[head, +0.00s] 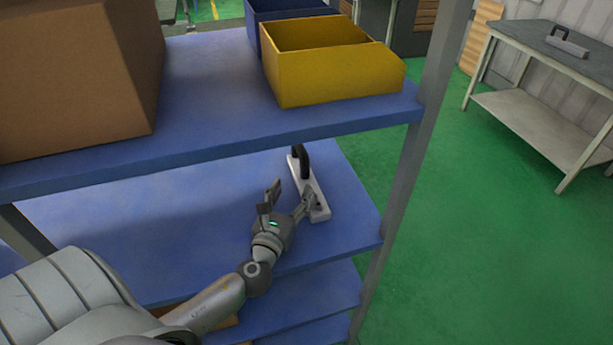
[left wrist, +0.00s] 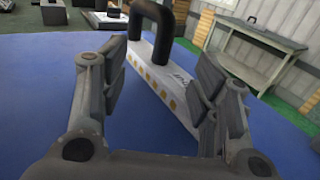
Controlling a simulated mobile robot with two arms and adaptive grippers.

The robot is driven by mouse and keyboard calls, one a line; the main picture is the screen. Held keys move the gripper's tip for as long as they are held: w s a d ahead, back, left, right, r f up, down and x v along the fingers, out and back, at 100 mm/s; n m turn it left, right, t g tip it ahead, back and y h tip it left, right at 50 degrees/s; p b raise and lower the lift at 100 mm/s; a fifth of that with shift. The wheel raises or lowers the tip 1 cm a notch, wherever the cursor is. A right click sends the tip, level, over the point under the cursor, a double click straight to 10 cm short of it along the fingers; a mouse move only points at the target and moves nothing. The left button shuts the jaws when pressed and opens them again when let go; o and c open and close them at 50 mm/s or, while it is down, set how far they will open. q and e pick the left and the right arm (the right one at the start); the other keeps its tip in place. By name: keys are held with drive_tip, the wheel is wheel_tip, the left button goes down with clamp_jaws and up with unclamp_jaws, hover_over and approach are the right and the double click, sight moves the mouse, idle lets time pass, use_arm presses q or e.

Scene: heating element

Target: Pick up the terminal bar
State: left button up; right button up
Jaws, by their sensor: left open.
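The terminal bar (head: 317,190) is a long light-grey bar with a black arched handle (head: 301,160) near its far end. It lies on the blue middle shelf of the rack, near the right edge. In the left wrist view the bar (left wrist: 170,87) lies ahead, with a row of yellowish marks along its side and the black handle (left wrist: 152,22) standing up. My left gripper (head: 287,197) is open beside the bar on the shelf. In the left wrist view its two fingers (left wrist: 160,95) are spread, with part of the bar showing between them. My right gripper is not in view.
The upper blue shelf (head: 200,95) hangs over the bar and carries a cardboard box (head: 75,75) and a yellow bin (head: 335,80). A grey rack post (head: 415,150) stands to the right. A workbench (head: 555,45) is farther right, across open green floor.

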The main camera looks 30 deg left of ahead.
sight(302, 167)
use_arm(q)
drive_tip(key=x, duration=0.3)
drive_tip(key=shift+w+a+r, duration=0.1)
drive_tip(key=shift+w+r, duration=0.1)
drive_tip(key=shift+w, duration=0.05)
drive_tip(key=p+x, duration=0.1)
drive_tip(key=x, duration=0.4)
drive_tip(key=shift+r+p, duration=0.15)
drive_tip(key=shift+p, duration=0.15)
drive_tip(key=shift+w, duration=0.15)
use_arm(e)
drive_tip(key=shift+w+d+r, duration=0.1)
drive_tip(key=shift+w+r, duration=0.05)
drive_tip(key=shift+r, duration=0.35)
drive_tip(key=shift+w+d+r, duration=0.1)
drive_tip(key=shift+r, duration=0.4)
use_arm(q)
drive_tip(key=shift+c, duration=0.5)
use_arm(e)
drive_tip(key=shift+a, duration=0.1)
use_arm(q)
drive_tip(key=shift+c, duration=1.1)
clamp_jaws()
